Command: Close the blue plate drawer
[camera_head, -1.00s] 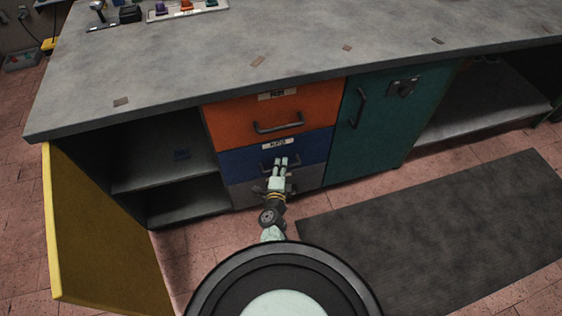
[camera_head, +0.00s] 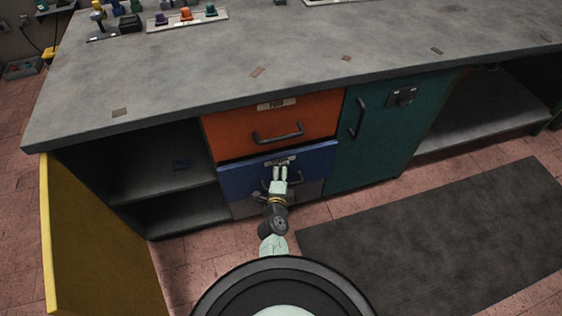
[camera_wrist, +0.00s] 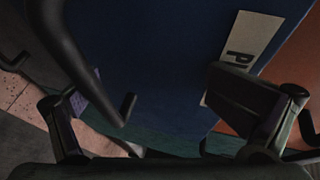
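The blue drawer (camera_head: 312,160) is the middle one of a stack of drawers, under the orange one. Its front stands slightly out, with a dark gap above it. In the wrist view its blue front (camera_wrist: 165,60) fills the middle, with a white label (camera_wrist: 243,50) at the right and its dark bar handle (camera_wrist: 80,55) at the left. My gripper (camera_head: 281,167) is in front of this drawer, by the label in the head view. In the wrist view its fingers (camera_wrist: 160,110) are spread, with nothing gripped. Whether they touch the drawer cannot be told. My gripper partly hides the handle in the head view.
The orange drawer (camera_head: 235,132) above looks shut. A grey drawer (camera_head: 306,190) is below. A teal door (camera_head: 378,140) at the right is shut. A yellow door (camera_head: 95,245) stands open at the left. A dark mat (camera_head: 440,245) lies on the floor.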

